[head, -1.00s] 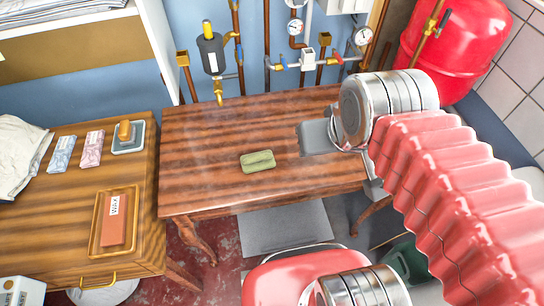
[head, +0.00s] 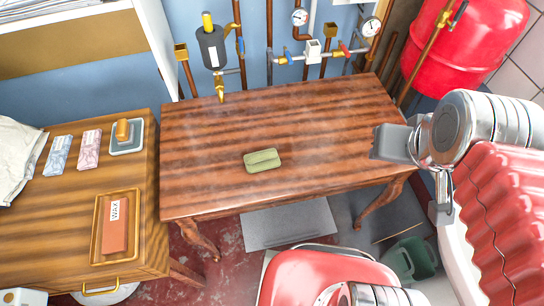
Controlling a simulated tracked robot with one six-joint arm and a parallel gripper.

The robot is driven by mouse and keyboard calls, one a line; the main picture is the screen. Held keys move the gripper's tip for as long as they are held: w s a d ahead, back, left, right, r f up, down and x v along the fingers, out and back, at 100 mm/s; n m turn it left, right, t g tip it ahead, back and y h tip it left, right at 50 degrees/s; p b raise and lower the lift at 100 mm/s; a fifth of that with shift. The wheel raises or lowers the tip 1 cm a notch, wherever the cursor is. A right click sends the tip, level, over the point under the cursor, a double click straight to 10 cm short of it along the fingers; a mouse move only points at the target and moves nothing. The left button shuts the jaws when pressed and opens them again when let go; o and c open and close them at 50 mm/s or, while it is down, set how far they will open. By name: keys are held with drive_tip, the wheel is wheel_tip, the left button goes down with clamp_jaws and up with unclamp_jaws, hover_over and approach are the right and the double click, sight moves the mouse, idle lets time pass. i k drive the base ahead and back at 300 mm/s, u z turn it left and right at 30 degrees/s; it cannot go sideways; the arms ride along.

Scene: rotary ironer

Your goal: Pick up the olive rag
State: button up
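The olive rag (head: 263,160) is a small, flat folded piece lying near the middle of the brown wooden table (head: 330,120) in the head view. It lies apart from everything else on the table.
A cabinet at left holds a wax tray (head: 95,243), a pale blue packet (head: 57,155), a pink packet (head: 90,149) and an orange-knobbed block (head: 127,136). Pipes with a grey cylinder (head: 212,48) and a gauge (head: 299,17) stand behind the table. A red tank (head: 450,50) is at back right.

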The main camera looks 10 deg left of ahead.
sight(264, 160)
drive_tip(key=z, duration=0.05)
drive_tip(key=k, duration=1.45)
drive_tip(key=u, duration=1.2)
drive_tip(key=i, duration=1)
drive_tip(key=u, duration=0.05)
